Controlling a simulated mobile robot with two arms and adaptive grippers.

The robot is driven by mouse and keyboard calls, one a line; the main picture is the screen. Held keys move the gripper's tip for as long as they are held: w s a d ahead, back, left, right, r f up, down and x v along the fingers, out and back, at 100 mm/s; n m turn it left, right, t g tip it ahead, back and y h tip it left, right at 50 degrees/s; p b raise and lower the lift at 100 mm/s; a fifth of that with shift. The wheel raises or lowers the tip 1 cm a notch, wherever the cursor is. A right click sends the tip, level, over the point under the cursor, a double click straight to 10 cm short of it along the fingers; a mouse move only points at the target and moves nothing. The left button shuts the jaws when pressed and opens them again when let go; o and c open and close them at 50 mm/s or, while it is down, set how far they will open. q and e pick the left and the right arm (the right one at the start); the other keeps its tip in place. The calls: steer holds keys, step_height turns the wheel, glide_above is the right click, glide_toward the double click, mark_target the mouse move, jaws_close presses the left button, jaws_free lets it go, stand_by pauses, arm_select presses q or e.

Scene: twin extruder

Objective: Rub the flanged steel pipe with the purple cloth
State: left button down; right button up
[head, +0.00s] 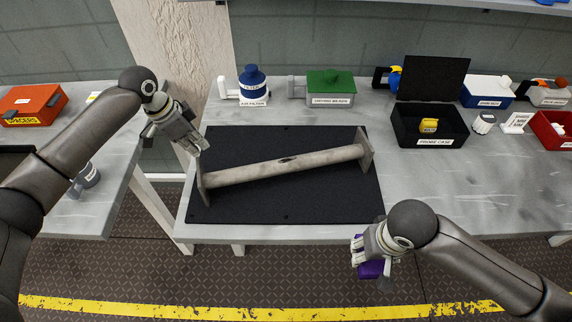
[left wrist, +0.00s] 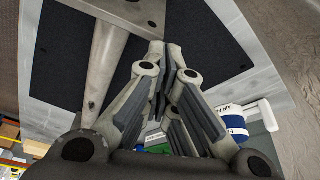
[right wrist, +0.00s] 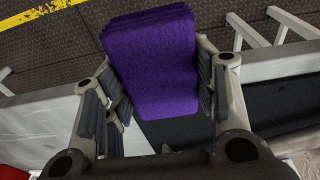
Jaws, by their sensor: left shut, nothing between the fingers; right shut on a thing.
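The flanged steel pipe (head: 285,166) lies on a black mat (head: 300,205) on the grey table, with a square flange at each end and a dark mark near its middle. My left gripper (head: 197,148) is shut and empty above the mat's left edge, near the pipe's left flange. In the left wrist view its fingers (left wrist: 165,50) are together, and the pipe (left wrist: 105,55) shows beside them. My right gripper (head: 362,255) is shut on the purple cloth (head: 371,269), in front of the table's front edge and apart from the pipe. The folded cloth (right wrist: 155,65) fills the space between its fingers in the right wrist view.
Behind the mat stand a blue-and-white air filter (head: 253,84) and a green-lidded box (head: 330,88). An open black probe case (head: 428,126) holds a yellow item at right. An orange box (head: 33,103) sits on the left table. A gap separates the tables.

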arm_select(q)
steer(key=shift+f, duration=0.5)
arm_select(e)
steer(key=shift+f, duration=0.1)
stand_by(0.3)
